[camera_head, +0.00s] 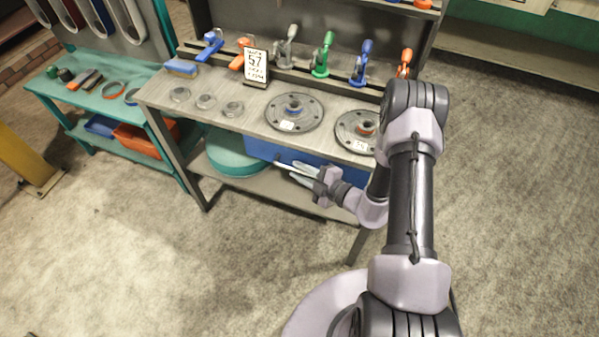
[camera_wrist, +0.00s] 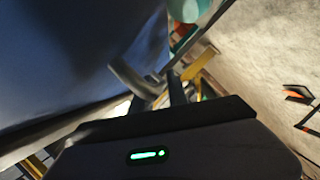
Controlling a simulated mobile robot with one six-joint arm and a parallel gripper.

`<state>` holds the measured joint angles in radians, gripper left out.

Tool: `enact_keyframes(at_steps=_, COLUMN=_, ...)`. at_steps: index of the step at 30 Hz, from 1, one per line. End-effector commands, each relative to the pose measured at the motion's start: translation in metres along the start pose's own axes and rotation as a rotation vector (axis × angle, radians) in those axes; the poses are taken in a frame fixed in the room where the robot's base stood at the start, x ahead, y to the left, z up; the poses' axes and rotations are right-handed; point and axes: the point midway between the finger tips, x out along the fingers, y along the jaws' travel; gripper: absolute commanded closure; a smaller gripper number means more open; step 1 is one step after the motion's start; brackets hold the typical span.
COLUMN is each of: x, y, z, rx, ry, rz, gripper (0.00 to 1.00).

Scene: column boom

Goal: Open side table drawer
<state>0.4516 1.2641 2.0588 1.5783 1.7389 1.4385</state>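The side table (camera_head: 152,97) has a blue drawer (camera_head: 258,149) under its top. The drawer front fills the left of the wrist view (camera_wrist: 60,60). A pale bar handle (camera_head: 284,164) stands out from the drawer front; it shows as a grey curved bar in the wrist view (camera_wrist: 128,78). My forearm hides the right part of the drawer.
On the tabletop are two dark round flanges (camera_head: 294,112), several small metal rings (camera_head: 206,101), a number sign (camera_head: 256,66) and a row of clamps (camera_head: 322,55). A teal round container (camera_head: 237,158) sits on the lower shelf (camera_head: 275,187). The floor in front is clear.

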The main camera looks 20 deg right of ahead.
Motion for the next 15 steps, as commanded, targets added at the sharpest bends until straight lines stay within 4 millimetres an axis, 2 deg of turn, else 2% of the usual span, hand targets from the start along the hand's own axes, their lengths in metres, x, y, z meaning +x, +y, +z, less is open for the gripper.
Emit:
enact_keyframes(at_steps=8, x=0.0018, y=0.0005, z=0.0, rx=0.0, ry=0.0, rz=0.0, gripper=0.8)
enact_keyframes(at_steps=11, x=0.0017, y=0.0005, z=0.0, rx=0.0, ry=0.0, rz=0.0, gripper=1.0)
enact_keyframes(at_steps=15, x=0.0016, y=0.0004, z=0.0, rx=0.0, ry=0.0, rz=0.0, gripper=1.0)
